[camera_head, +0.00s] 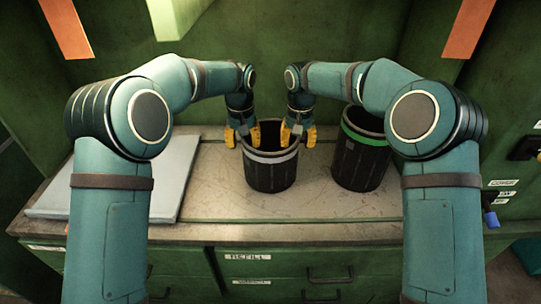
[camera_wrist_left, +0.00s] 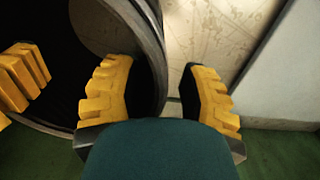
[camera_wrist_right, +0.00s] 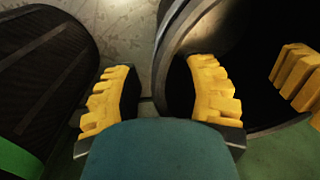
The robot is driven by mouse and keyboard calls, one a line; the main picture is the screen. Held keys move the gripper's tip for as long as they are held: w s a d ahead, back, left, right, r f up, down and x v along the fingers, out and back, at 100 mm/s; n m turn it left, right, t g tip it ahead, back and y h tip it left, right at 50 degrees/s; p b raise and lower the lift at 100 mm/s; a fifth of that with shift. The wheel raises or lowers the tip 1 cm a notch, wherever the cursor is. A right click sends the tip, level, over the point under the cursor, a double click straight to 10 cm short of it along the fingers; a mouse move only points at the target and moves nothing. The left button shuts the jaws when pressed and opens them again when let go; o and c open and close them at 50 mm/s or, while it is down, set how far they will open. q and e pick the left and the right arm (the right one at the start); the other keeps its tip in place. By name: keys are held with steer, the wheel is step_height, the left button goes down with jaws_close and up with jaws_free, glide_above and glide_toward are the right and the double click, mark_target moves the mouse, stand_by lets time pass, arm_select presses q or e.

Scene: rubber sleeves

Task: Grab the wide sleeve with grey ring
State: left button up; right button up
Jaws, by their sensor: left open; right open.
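The wide black sleeve with the grey ring (camera_head: 270,178) stands upright on the worktop, its open mouth up. My left gripper (camera_head: 243,138) is open at its left rim. In the left wrist view the sleeve wall (camera_wrist_left: 152,45) runs between the two fingers, one over the mouth and one outside. My right gripper (camera_head: 298,138) is open at its right rim. In the right wrist view the wall (camera_wrist_right: 178,40) likewise lies between its fingers (camera_wrist_right: 160,90). Neither gripper is closed on the wall. Contact cannot be told.
A black sleeve with a green ring (camera_head: 362,165) stands close by on the right, also seen in the right wrist view (camera_wrist_right: 40,80). A pale flat board (camera_head: 170,190) lies on the left. The worktop (camera_head: 300,207) in front is bare. Green drawers (camera_head: 290,262) are below.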

arm_select(q)
jaws_close()
arm_select(e)
jaws_close()
arm_select(q)
steer(key=shift+r, duration=0.15)
arm_select(e)
steer(key=shift+r, duration=0.15)
